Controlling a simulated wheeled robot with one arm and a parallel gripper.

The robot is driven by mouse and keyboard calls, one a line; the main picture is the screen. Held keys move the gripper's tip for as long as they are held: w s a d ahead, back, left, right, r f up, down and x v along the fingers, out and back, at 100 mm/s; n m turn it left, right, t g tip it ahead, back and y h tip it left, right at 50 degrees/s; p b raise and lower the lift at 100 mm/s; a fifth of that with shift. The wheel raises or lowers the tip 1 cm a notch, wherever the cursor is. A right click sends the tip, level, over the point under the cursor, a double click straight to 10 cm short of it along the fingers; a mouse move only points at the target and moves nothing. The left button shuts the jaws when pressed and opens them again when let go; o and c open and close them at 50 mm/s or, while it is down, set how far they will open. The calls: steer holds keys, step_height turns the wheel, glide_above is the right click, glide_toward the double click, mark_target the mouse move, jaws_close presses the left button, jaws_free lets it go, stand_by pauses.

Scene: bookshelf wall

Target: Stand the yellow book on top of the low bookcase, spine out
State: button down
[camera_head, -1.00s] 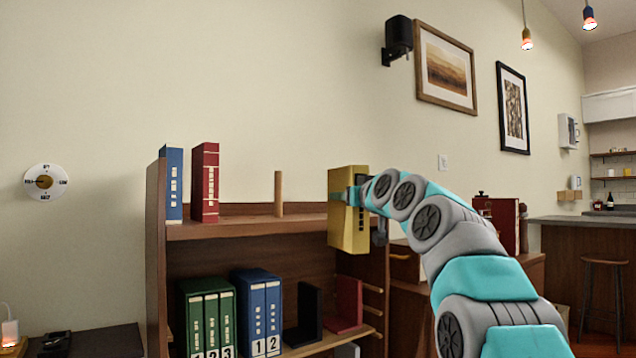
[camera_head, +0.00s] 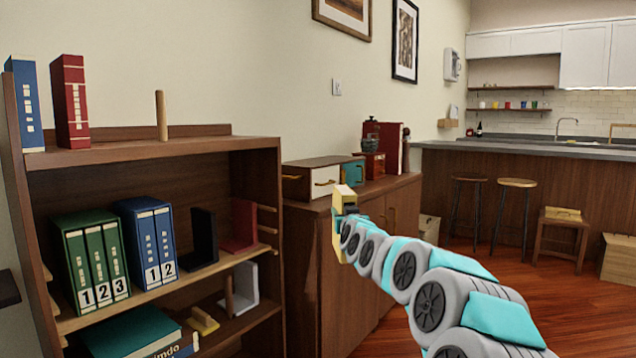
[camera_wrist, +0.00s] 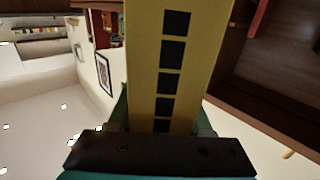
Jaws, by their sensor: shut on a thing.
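The yellow book (camera_head: 350,198) is held upright in my gripper (camera_head: 346,212), seen narrow and partly hidden by my arm. In the wrist view the yellow book (camera_wrist: 185,60) fills the middle, its face with a row of black squares towards the camera, between the fingers (camera_wrist: 162,122). The wooden bookcase (camera_head: 200,148) stands at the left. Its top carries a blue book (camera_head: 27,105) and a red book (camera_head: 71,102) upright at the left, and a wooden peg (camera_head: 161,116). The held book is right of this bookcase, in front of the side cabinet (camera_head: 308,225).
The bookcase's top is bare right of the peg. Green binders (camera_head: 90,260) and blue binders (camera_head: 148,242) stand on the shelf below. The side cabinet carries a drawer box (camera_head: 318,178) and red books (camera_head: 385,140). Stools (camera_head: 517,184) and open floor lie at the right.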

mark_target(335, 189)
steer(key=s+d+f+h, duration=0.1)
steer(key=s+f, duration=0.4)
steer(key=f, duration=0.4)
steer(key=s+d+f, duration=0.2)
steer(key=s+f, duration=0.2)
steer(key=f, duration=0.4)
steer(key=w+d+r, duration=0.1)
steer(key=w+r, duration=0.8)
steer(key=r, duration=0.3)
steer(key=a+r, duration=0.2)
steer(key=r, duration=0.1)
steer(key=w+a+r+y, duration=0.1)
steer(key=a+r, duration=0.1)
steer(key=r, duration=0.2)
steer(key=w+a+r+y, duration=0.1)
steer(key=a+r, duration=0.1)
steer(key=r, duration=0.2)
steer(key=shift+a+r+n, duration=0.1)
steer(key=shift+a+n, duration=0.1)
steer(key=shift+n, duration=0.1)
steer(key=s+a+r+n+y, duration=0.3)
steer(key=s+a+r+y, duration=0.1)
steer(key=a+r, duration=0.75)
steer(key=s+a+r+n+g+y, duration=0.3)
steer(key=s+a+r, duration=0.8)
steer(key=a, duration=0.4)
steer(key=shift+s+a+n+g+y, duration=0.35)
steer(key=shift+s+g+y, duration=0.15)
steer(key=shift+s+y, duration=0.55)
